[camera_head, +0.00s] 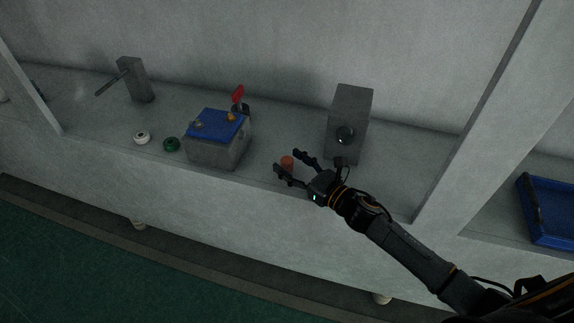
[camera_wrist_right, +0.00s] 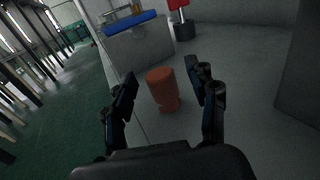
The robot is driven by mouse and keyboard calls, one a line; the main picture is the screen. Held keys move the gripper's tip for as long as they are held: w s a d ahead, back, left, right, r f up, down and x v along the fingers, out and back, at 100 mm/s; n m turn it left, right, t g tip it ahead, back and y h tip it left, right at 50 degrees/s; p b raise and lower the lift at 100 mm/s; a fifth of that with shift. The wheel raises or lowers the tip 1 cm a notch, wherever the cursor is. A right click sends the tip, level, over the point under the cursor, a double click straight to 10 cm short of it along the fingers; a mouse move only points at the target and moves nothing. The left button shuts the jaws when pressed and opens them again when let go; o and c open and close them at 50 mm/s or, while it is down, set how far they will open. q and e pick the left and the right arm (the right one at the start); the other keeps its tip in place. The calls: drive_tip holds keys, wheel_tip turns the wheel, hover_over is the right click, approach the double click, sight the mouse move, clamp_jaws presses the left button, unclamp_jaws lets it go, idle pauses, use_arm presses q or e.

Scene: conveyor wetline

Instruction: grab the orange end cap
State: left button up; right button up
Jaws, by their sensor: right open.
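The orange end cap (camera_head: 287,162) stands on the grey shelf near its front edge, right of the blue-topped block. My right gripper (camera_head: 287,160) is open, with its two fingers spread on either side of the cap in the head view. In the right wrist view the orange end cap (camera_wrist_right: 163,89) stands upright between the open fingers of my right gripper (camera_wrist_right: 165,88), a little beyond them. A gap shows on both sides and I see no contact. My left gripper is not in view.
A grey block with a blue top (camera_head: 217,125) stands left of the cap, a red-topped item (camera_head: 238,95) behind it. A tall grey block with a dark knob (camera_head: 350,105) stands behind my right gripper. White (camera_head: 141,137) and green (camera_head: 171,144) round pieces lie left. A blue tray (camera_head: 548,232) is far right.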

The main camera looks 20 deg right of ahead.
drive_tip(key=shift+x, duration=0.8)
drive_tip(key=c, duration=1.2)
drive_tip(key=shift+o, duration=0.2)
drive_tip(key=shift+r, duration=0.1)
